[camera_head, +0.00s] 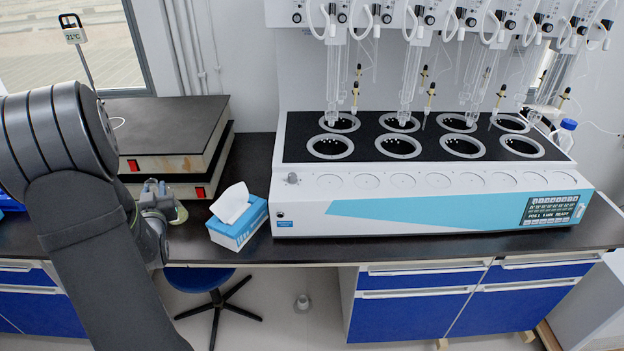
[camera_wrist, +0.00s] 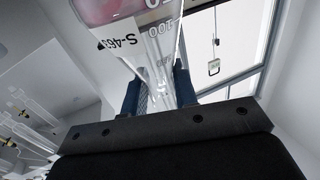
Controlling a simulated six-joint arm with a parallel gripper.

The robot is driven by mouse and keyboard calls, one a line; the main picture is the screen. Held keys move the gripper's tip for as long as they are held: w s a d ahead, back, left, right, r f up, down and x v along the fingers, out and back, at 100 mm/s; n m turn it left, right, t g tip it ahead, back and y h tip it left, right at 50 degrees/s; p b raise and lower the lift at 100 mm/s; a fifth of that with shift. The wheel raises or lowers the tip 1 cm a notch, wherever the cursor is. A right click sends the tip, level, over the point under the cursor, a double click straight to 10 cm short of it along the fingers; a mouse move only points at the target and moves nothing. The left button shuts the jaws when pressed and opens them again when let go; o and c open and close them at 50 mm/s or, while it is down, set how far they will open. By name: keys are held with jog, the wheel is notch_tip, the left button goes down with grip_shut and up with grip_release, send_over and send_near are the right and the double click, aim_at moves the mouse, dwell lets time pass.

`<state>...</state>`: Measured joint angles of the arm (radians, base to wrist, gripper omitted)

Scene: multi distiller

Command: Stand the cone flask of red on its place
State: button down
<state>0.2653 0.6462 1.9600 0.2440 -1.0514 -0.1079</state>
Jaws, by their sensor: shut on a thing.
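My gripper (camera_head: 157,197) is at the left of the bench, in front of the black-topped boxes. In the wrist view its two fingers (camera_wrist: 160,92) are shut on the neck of a clear flask (camera_wrist: 158,50). The flask has volume marks, a white "S-463" label and reddish liquid at the top edge of that view, where its base is cut off. In the head view my gripper hides most of the flask; only a small pale, yellowish part shows beside the fingers. I cannot tell which spot is the flask's place.
Two stacked boxes with black tops (camera_head: 165,122) and red switches stand behind my gripper. A blue tissue box (camera_head: 238,222) is just right of it. The large distiller (camera_head: 430,205), with round black-lined wells and hanging glassware, fills the right.

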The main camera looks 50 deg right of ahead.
jog(key=s+d+r+m+g+h, duration=0.1)
jog(key=s+d+r+h, duration=0.3)
jog(key=d, duration=0.6)
jog(key=s+d+r+m+g+y, duration=0.1)
jog(key=s+d+m, duration=0.1)
jog(key=s+d, duration=0.6)
jog(key=s+d+r+m+g+h, duration=0.1)
jog(key=s+d+r+h, duration=0.2)
jog(key=d, duration=0.9)
jog(key=s+d+r+m+g+h, duration=0.15)
jog(key=s+d, duration=0.35)
jog(key=s, duration=0.5)
jog(key=s+d+r+m+g, duration=0.1)
jog(key=s+d+r+g, duration=0.15)
jog(key=s+d, duration=0.45)
jog(key=s+d+r+m+g+h, duration=0.15)
jog(key=s+d, duration=0.25)
jog(key=s, duration=0.8)
jog(key=shift+g+y, duration=0.3)
jog(key=shift+g, duration=0.05)
jog(key=shift+w+d+f, duration=0.25)
jog(key=shift+w+f, duration=1.5)
jog(key=shift+w, duration=0.15)
jog(key=shift+w+d+f, duration=0.25)
jog(key=shift+w+f, duration=1.55)
jog(key=shift+w, duration=0.05)
jog(key=shift+w+d+f, duration=0.25)
jog(key=shift+w+f, duration=1.5)
jog(key=shift+w, duration=0.15)
